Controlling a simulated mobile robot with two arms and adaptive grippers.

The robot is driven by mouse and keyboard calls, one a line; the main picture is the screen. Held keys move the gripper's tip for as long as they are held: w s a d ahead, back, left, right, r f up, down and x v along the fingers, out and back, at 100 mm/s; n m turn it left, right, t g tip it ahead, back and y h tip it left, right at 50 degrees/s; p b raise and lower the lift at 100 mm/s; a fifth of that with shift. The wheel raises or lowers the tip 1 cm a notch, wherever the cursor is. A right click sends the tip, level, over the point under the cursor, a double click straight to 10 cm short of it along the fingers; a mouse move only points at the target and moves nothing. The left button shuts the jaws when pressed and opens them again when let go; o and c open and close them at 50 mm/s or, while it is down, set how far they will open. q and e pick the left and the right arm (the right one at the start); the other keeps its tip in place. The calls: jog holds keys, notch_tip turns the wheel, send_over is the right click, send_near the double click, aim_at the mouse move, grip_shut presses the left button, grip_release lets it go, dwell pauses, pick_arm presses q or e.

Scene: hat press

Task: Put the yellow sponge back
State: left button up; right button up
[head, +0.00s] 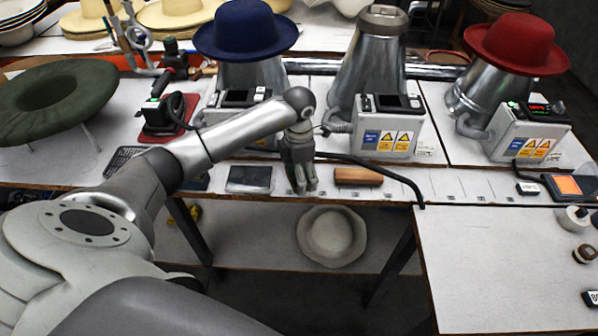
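I cannot make out a clear yellow sponge. A small yellow and dark thing (196,213) shows on the lower shelf beside a table leg, too small to identify. A flat orange pad (568,185) lies in a dark frame at the far right of the bench. My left gripper (304,190) points down at the bench's front edge, between a grey flat pad (250,179) and a wooden block (358,177). Its fingers look close together, and I see nothing held. My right gripper is out of view.
A blue hat (246,30) and a red hat (515,43) sit on metal formers behind control boxes. The middle former (368,55) is bare. A black cable (385,170) crosses the bench. A pale hat (332,236) lies on the lower shelf. The right table (490,270) is mostly clear.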

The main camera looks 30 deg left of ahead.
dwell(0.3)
pick_arm(q)
jog(key=shift+r, duration=0.3)
notch_tip(320, 180, up, 12)
jog(key=b, duration=0.1)
jog(key=shift+f+b, duration=0.15)
jog(key=shift+b, duration=0.25)
